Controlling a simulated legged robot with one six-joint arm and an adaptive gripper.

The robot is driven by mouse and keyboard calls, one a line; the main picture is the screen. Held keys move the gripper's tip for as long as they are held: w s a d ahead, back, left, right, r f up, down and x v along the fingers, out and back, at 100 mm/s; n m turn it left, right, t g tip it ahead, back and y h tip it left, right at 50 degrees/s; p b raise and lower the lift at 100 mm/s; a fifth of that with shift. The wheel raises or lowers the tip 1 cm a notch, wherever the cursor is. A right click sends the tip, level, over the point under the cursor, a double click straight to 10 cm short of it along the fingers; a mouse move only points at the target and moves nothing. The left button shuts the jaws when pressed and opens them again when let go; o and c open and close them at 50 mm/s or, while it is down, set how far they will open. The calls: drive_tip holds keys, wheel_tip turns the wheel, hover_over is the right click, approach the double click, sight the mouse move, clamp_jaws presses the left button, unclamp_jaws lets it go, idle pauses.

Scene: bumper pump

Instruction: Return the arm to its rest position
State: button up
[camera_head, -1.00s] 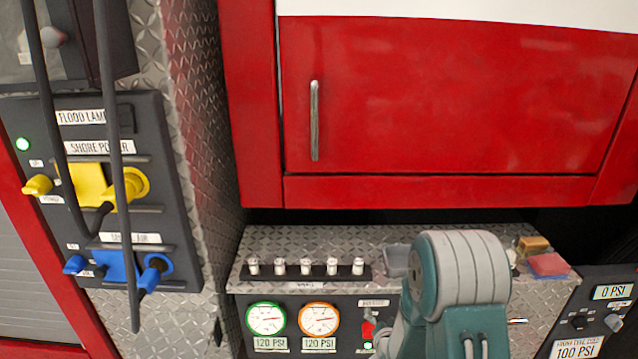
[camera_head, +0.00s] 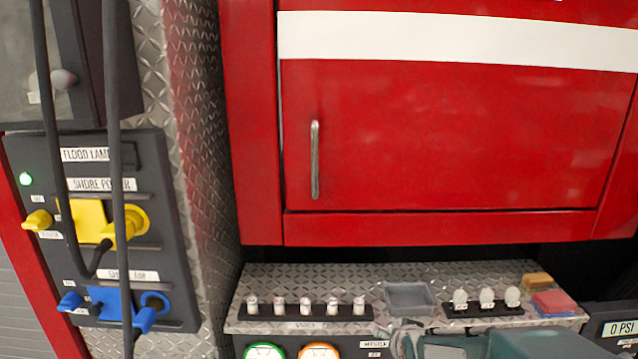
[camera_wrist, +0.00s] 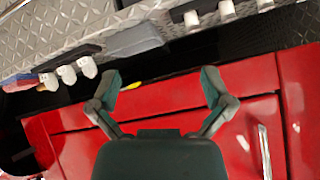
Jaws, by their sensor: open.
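My gripper (camera_wrist: 160,88) shows in the wrist view with its two fingers spread wide and nothing between them. Beyond the fingers are the red bumper panel and the diamond-plate shelf, apart from the fingers. In the head view, part of my teal and grey arm shows low at the bottom right, in front of the shelf's front edge. My fingertips are not visible in the head view.
A diamond-plate shelf (camera_head: 440,272) holds several white-topped pegs (camera_head: 305,306), a grey tray (camera_head: 410,298), white knobs (camera_head: 487,298) and sponges (camera_head: 553,303). Above is a red cabinet door (camera_head: 450,140) with a handle (camera_head: 315,160). At left, hoses hang before a dark power panel (camera_head: 70,175).

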drive_tip(key=s+r+n+g, duration=0.1)
drive_tip(key=s+r, duration=0.3)
drive_tip(key=s, duration=0.7)
drive_tip(key=s+r+n+g, duration=0.2)
drive_tip(key=s+r, duration=0.3)
drive_tip(key=s, duration=0.7)
drive_tip(key=shift+r+g, duration=0.25)
drive_tip(key=shift+g, duration=0.35)
drive_tip(key=shift+a, duration=0.1)
